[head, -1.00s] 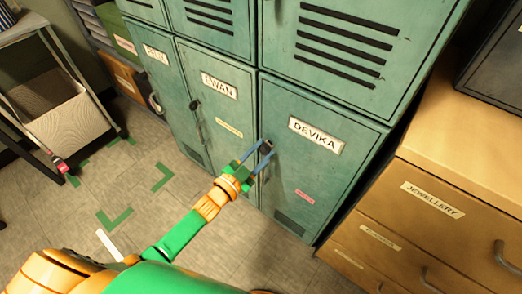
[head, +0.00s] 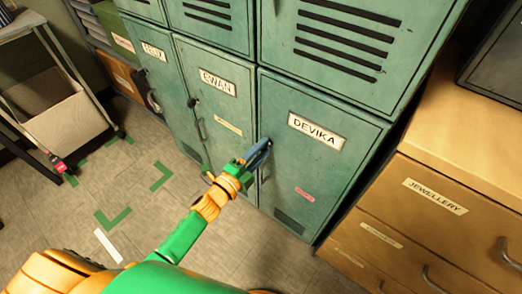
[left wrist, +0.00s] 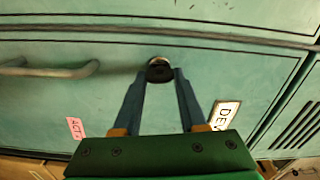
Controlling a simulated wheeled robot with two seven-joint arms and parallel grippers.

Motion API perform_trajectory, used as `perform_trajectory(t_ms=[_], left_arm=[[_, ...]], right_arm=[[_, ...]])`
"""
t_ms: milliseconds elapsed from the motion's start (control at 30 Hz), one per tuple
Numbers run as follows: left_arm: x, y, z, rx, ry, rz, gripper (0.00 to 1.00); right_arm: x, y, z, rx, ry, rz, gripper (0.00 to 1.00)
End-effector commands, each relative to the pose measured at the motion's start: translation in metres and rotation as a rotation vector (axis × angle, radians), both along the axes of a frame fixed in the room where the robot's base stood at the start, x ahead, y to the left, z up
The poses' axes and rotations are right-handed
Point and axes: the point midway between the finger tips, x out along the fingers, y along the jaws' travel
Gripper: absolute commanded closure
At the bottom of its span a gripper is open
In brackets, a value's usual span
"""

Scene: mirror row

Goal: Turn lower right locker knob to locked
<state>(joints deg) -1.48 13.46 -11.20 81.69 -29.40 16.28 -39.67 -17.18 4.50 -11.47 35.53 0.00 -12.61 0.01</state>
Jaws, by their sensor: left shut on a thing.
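The lower right locker (head: 330,180) is a green metal door labelled DEVIKA. Its dark knob (left wrist: 159,70) sits near the door's left edge and shows in the left wrist view between the fingertips, with a pale ring behind it. My left gripper (head: 267,145) has its blue fingers closed on the knob; it also shows in the left wrist view (left wrist: 160,80). In the head view the fingers mostly hide the knob. Which way the knob points is hard to tell. My right gripper is not in view.
A bar handle (left wrist: 50,70) is on the same door, below the knob. The EWAN locker (head: 215,110) stands to the left with its own knob. Wooden JEWELLERY drawers (head: 435,195) stand close at the right. A cart (head: 60,110) is at the far left; floor between is clear.

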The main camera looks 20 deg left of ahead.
Motion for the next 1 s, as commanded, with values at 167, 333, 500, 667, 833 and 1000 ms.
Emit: perform_trajectory(t_ms=[167, 333, 500, 667, 833, 1000], left_arm=[[0.0001, 0.0003, -0.0008, 0.082, -0.031, 0.001, 1.0], [0.0, 0.0002, -0.0007, 0.132, -0.048, 0.001, 1.0], [-0.0001, 0.0001, -0.0007, 0.156, -0.057, 0.0, 1.0], [-0.0001, 0.0001, -0.0006, 0.163, -0.059, 0.0, 1.0], [0.0, 0.0001, -0.0005, 0.163, -0.059, 0.0, 1.0], [0.0, 0.0001, -0.0005, 0.162, -0.059, 0.0, 0.4]], right_arm=[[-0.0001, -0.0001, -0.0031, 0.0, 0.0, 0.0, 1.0], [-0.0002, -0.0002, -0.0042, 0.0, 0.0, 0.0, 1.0], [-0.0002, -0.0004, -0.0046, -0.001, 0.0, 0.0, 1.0], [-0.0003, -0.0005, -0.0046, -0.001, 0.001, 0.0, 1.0], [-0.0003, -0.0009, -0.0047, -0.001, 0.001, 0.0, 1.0], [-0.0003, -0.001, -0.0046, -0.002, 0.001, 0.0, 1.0]])
